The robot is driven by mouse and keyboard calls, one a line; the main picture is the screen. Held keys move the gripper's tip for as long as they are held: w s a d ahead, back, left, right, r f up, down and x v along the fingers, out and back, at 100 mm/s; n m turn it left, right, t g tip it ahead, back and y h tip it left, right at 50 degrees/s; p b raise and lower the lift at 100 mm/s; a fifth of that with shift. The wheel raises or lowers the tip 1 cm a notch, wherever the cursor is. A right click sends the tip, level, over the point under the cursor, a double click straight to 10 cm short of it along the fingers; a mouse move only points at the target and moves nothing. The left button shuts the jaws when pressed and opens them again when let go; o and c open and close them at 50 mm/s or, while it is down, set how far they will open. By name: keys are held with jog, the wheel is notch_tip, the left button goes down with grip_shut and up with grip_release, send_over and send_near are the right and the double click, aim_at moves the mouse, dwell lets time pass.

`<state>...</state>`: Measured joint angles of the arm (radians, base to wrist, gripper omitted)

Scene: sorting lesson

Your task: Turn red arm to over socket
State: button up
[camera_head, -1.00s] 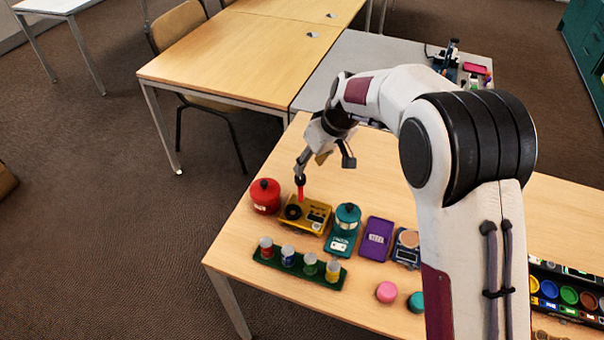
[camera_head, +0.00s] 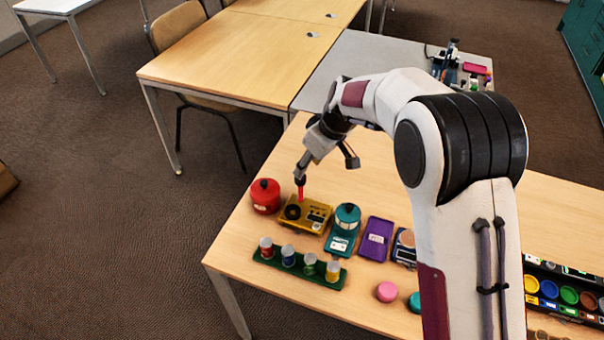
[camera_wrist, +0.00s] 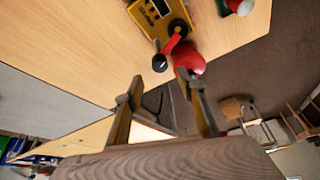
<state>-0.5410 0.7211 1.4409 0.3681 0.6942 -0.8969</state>
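The yellow device (camera_head: 318,216) stands on the wooden table, with a dark round part (camera_head: 292,212) at its left end. The red arm (camera_head: 300,193) rises from the device in the head view. In the wrist view the red arm (camera_wrist: 172,44) reaches out from the yellow device (camera_wrist: 150,14) and ends in a black knob (camera_wrist: 160,62). My gripper (camera_head: 326,168) is open, its fingers spread, with one fingertip close above the red arm's top. I cannot tell whether they touch. The wrist view shows my gripper (camera_wrist: 158,88) with nothing between its fingers. I cannot make out the socket for certain.
A red canister (camera_head: 265,196) stands close left of the device. A green rack (camera_head: 268,260) with several small jars lies in front. The table behind the device is clear.

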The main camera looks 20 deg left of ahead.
aim_at(301, 187)
jog(key=shift+x, duration=3.3)
jog(key=c, duration=1.1)
